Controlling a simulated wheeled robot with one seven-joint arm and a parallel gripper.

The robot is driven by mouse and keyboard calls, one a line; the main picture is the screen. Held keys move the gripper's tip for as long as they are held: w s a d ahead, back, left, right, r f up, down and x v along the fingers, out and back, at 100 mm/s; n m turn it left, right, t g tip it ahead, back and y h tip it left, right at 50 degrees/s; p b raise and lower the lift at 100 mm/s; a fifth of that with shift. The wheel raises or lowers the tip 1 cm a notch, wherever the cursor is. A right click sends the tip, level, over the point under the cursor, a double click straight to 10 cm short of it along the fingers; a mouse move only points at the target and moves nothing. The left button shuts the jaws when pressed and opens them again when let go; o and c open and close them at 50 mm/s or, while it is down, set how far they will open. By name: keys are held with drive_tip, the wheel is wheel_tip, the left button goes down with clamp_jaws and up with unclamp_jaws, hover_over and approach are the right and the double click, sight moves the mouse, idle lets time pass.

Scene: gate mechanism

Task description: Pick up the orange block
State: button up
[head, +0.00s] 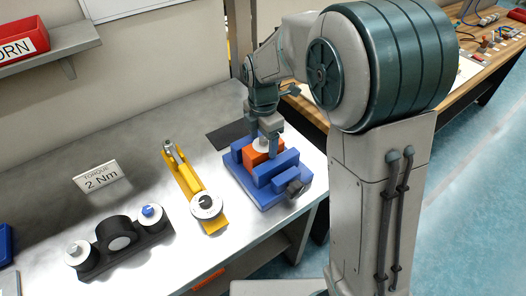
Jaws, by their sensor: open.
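The orange block (254,158) sits in a blue vise-like fixture (284,179) near the right end of the grey workbench. A small pale round piece (260,143) shows on top of the block. My gripper (264,138) is directly above and around the block's top, its fingers pointing down. The jaws are open. Part of the block is hidden by the blue fixture and by my fingers, and I cannot tell whether the fingers touch it.
A yellow tool with a round dial (207,205) lies left of the fixture. A dark stand with round knobs (119,243) and a "TORQUE 2 Nm" sign (101,177) are further left. A dark mat (229,134) lies behind the fixture. The bench's front middle is clear.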

drive_tip(key=c, duration=1.5)
drive_tip(key=shift+w+r, duration=0.1)
drive_tip(key=shift+r, duration=0.05)
clamp_jaws()
drive_tip(key=shift+r, duration=0.1)
wheel_tip(320, 180, up, 9)
drive_tip(key=shift+w+f+b, duration=0.15)
drive_tip(key=shift+f+b, duration=0.4)
drive_tip(key=shift+b, duration=0.1)
